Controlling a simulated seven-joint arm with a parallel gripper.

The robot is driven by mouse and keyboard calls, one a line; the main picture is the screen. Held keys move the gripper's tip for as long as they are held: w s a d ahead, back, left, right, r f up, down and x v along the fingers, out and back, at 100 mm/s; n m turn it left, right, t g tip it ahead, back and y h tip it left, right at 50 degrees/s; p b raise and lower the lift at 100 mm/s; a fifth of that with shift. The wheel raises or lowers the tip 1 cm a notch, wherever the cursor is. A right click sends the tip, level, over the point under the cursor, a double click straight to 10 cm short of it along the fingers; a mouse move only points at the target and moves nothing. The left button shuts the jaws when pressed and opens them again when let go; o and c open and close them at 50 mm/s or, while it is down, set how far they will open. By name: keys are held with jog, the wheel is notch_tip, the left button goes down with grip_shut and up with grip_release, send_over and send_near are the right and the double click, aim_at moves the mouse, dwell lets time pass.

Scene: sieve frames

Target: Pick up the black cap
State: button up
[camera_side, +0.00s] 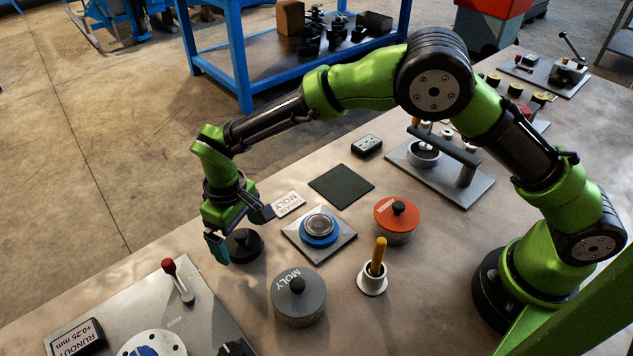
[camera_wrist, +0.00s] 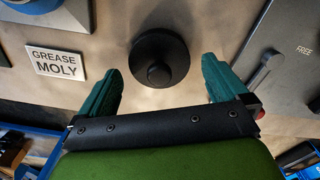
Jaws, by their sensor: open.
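The black cap (camera_side: 243,244) is a round dark disc with a small knob on top. It lies on the table near the edge. In the wrist view the cap (camera_wrist: 160,58) sits upper centre, ahead of my fingers and between their lines. My gripper (camera_side: 238,238) is over the cap in the side view, fingers pointing down, and partly hides it. In the wrist view my gripper (camera_wrist: 163,85) has its two teal fingers wide apart with nothing between them. I cannot tell the exact height of the fingertips above the table.
A grey MOLY pot (camera_side: 298,298) stands close by, and a red-lidded pot (camera_side: 397,220) is farther right. A blue-ringed part on a plate (camera_side: 319,230) and a GREASE MOLY label (camera_wrist: 56,63) lie near. A grey RUNOUT panel with a red-knobbed lever (camera_side: 178,281) is at the front left.

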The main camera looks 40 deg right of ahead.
jog(key=shift+f, duration=0.9)
jog(key=shift+c, duration=0.5)
